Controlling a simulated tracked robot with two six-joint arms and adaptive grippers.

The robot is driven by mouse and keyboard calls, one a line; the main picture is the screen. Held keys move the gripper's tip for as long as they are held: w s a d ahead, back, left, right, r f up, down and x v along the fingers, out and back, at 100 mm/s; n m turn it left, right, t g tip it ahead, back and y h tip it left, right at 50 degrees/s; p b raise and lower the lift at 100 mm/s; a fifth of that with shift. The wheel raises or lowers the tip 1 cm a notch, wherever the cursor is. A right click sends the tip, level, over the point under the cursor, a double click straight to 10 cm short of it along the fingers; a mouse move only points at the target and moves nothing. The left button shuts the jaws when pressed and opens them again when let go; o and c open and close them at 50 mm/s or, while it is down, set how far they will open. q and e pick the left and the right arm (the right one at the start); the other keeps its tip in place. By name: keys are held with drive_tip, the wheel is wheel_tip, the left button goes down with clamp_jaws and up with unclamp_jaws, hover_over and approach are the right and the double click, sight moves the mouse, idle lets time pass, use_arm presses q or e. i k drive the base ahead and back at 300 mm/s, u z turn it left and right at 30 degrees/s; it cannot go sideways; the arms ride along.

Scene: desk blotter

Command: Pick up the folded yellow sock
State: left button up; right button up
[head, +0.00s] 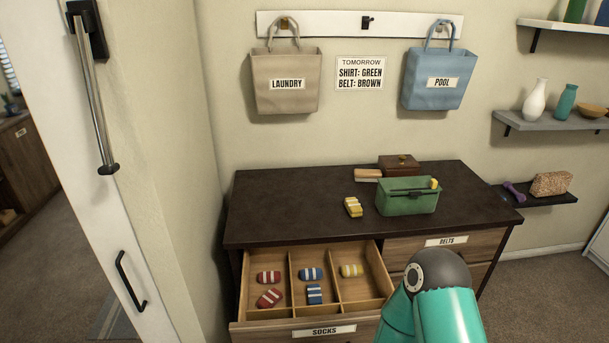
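A folded yellow sock with pale stripes (353,207) lies on the dark top of the dresser (290,205), left of a green box. A second yellow striped sock (351,270) lies in the right compartment of the open drawer labelled SOCKS (324,331). A teal arm link of mine with a dark grey joint rises at the bottom right, in front of the dresser. Neither of my grippers shows.
The green box (407,199) stands near a brown wooden box (398,164) and a wooden-handled item (368,175). Red socks (268,277) and blue socks (311,274) lie in the other drawer compartments. The dresser top's left side is clear. Bags hang above.

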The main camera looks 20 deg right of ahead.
sight(352, 204)
drive_tip(key=u, duration=0.2)
drive_tip(key=i, duration=0.25)
drive_tip(key=u, duration=3.05)
drive_tip(key=k, duration=1)
drive_tip(key=z, duration=0.75)
drive_tip(key=k, duration=1.3)
drive_tip(key=u, duration=0.05)
